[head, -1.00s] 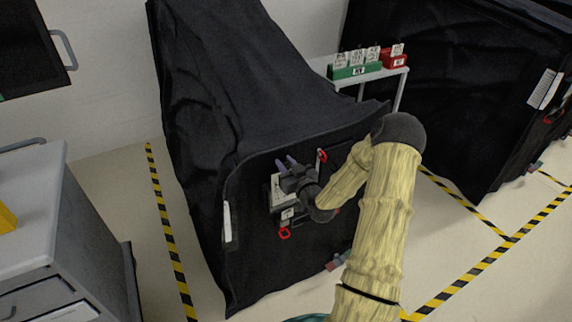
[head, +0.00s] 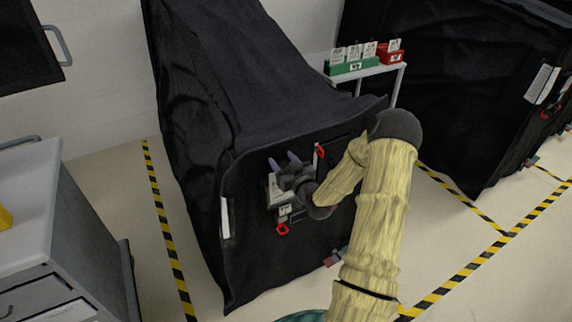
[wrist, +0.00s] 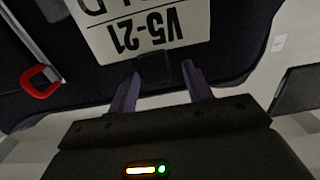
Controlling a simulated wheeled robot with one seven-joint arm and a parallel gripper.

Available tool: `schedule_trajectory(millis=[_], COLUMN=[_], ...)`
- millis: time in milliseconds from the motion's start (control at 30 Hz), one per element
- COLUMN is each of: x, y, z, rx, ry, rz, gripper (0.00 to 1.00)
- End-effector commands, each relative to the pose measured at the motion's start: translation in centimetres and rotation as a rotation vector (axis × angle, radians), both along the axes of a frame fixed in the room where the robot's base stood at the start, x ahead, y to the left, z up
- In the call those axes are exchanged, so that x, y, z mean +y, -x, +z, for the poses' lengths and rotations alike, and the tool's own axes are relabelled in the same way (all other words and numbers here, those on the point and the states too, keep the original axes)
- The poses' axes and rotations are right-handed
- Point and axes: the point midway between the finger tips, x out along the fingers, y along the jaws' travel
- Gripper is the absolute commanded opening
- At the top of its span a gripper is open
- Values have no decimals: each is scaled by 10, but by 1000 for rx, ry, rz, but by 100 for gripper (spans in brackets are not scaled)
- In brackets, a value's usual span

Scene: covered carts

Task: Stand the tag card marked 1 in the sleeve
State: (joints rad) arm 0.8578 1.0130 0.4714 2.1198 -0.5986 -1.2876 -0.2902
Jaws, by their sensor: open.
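A white card (wrist: 150,28) shows upside down in the wrist view, with "V5-21" and part of a larger word readable; a 1 mark is not visible. A dark tab (wrist: 154,68) at its edge lies between my fingers. My gripper (wrist: 160,78) is open, with a finger on each side of the tab and gaps between. In the head view my gripper (head: 284,161) is at the black cart cover's front, partly hiding the white card (head: 273,188). A small pale label (head: 285,210) shows below the card. The sleeve itself is mostly hidden, so I cannot tell how the card sits in it.
A green holder (head: 352,69) with several cards and a red holder (head: 391,58) stand on a small grey table (head: 384,74) behind. A grey cabinet (head: 40,210) stands left, with striped floor between.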

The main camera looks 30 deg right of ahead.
Motion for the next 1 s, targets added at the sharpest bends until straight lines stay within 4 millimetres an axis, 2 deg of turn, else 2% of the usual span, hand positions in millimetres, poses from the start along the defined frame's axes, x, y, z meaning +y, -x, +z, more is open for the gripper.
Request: schedule_trajectory(millis=[167, 267, 700, 900, 1000], x=[-1, -2, -4, -5, -5], y=[10, 23, 108, 142, 152], z=[-1, -2, -2, -2, 4], rx=[1, 1, 2, 2, 3], ry=[1, 1, 1, 0, -3], rz=[0, -2, -2, -2, -1], gripper=[50, 50, 50, 50, 50])
